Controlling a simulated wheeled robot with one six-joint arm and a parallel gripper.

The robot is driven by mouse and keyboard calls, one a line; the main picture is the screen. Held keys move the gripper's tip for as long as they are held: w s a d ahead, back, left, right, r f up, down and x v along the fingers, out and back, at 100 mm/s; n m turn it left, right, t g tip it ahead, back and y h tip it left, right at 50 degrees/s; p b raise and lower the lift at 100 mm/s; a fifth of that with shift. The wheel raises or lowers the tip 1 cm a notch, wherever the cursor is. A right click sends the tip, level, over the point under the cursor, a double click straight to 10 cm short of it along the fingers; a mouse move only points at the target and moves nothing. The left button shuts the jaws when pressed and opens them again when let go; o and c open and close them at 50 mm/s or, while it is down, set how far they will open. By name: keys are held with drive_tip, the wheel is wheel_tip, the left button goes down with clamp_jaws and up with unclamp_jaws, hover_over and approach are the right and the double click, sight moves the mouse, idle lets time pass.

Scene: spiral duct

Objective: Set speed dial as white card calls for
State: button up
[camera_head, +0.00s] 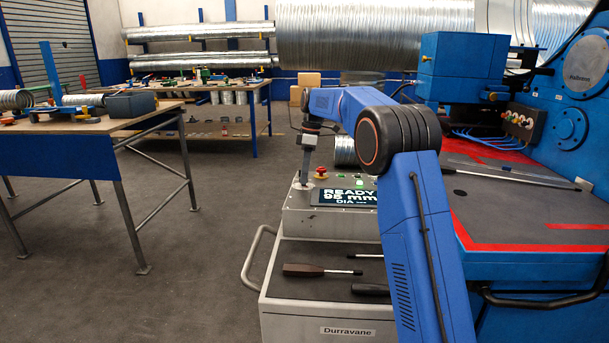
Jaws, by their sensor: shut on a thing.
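The grey control console (332,222) stands on a cart, with a lit display (345,197) reading "READY 95 mm DIA", the last small characters unclear. My gripper (304,182) points down at the console's top left corner. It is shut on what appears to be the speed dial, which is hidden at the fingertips. The dial's setting and marks cannot be read. I cannot make out a white card with readable writing.
A workbench (100,120) stands left. Floor between is clear.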

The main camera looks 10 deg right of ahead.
sight(309, 184)
drive_tip(key=shift+n, duration=0.6)
drive_tip(key=o, duration=1)
drive_tip(key=shift+o, duration=0.2)
wheel_tip(309, 184, up, 12)
drive_tip(key=w+d, duration=0.1)
drive_tip(key=d, duration=0.1)
drive_tip(key=shift+w, duration=0.15)
